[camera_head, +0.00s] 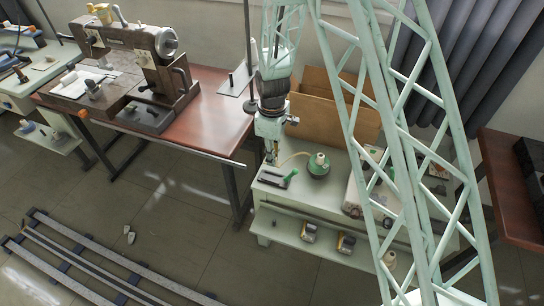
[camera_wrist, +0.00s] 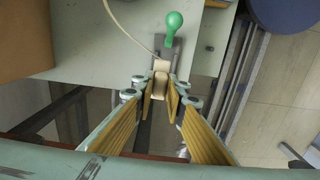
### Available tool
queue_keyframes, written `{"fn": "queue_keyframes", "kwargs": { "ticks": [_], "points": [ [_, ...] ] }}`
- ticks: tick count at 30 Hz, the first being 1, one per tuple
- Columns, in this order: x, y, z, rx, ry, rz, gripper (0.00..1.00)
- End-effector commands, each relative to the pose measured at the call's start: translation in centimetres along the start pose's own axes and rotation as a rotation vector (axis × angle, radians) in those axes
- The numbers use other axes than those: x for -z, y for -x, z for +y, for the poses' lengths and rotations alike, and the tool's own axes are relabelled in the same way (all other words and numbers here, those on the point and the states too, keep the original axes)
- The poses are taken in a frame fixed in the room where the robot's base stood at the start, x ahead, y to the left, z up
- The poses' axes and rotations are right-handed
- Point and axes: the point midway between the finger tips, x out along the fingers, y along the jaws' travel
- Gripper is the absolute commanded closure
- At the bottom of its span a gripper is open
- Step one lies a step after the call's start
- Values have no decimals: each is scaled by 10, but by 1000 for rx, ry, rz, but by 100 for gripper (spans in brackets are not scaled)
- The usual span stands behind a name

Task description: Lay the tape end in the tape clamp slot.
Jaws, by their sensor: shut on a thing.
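My gripper (camera_wrist: 160,88) is shut on the tan tape end (camera_wrist: 161,66), which shows between the fingertips in the wrist view. A thin strand of tape (camera_wrist: 123,32) curves from it to the upper left. The tape clamp (camera_wrist: 170,48) is a grey piece with a green knob lever, just beyond the fingertips. The tape end overlaps the clamp's near part in this view; whether it touches the slot is unclear. In the head view my gripper (camera_head: 271,154) hangs over the pale green bench, behind the clamp (camera_head: 274,180). The tape runs toward a green-based spool (camera_head: 318,164).
The pale bench (camera_head: 300,197) also carries a cardboard box (camera_head: 335,110) at the back and a pale machine (camera_head: 365,185) to the right. A lower shelf (camera_head: 285,230) holds small items. A brown sewing table (camera_head: 205,125) stands left, with a floor gap between.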

Motion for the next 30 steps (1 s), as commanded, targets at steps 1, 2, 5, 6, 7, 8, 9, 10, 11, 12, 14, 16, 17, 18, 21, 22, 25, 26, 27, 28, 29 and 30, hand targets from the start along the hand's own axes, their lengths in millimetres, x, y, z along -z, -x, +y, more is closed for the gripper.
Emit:
{"fn": "queue_keyframes", "kwargs": {
  "ticks": [1,2,5,6,7,8,9,10,11,12,14,16,17,18,21,22,25,26,27,28,29,30],
  "points": [
    [0,0,0,0,-6,0,97],
    [0,0,-1,0,-9,0,97],
    [-1,0,-1,-1,-15,0,97],
    [-1,0,-1,-1,-17,0,97],
    [-1,0,-1,-1,-17,1,97],
    [-1,0,-1,-1,-18,1,97],
    [-1,0,-1,-1,-18,1,97],
    [-1,0,-1,-1,-18,1,97],
    [-1,0,-1,-1,-18,1,97],
    [-1,0,-1,-1,-18,1,97],
    [-1,0,-1,-1,-18,0,97],
    [-1,0,-1,-1,-18,0,97],
    [-1,0,-1,-1,-18,0,97],
    [-1,0,-1,-1,-18,1,97],
    [-1,0,-1,-1,-18,1,97],
    [-1,-1,-1,-1,-18,1,97],
    [-1,-3,-1,0,-18,0,97],
    [-1,-4,-1,0,-18,0,97],
    [-1,-5,-1,0,-18,0,97],
    [-1,-6,-1,0,-18,0,97],
    [-1,-8,-1,0,-18,0,97],
    [-1,-10,-1,0,-18,0,97]
  ]
}}
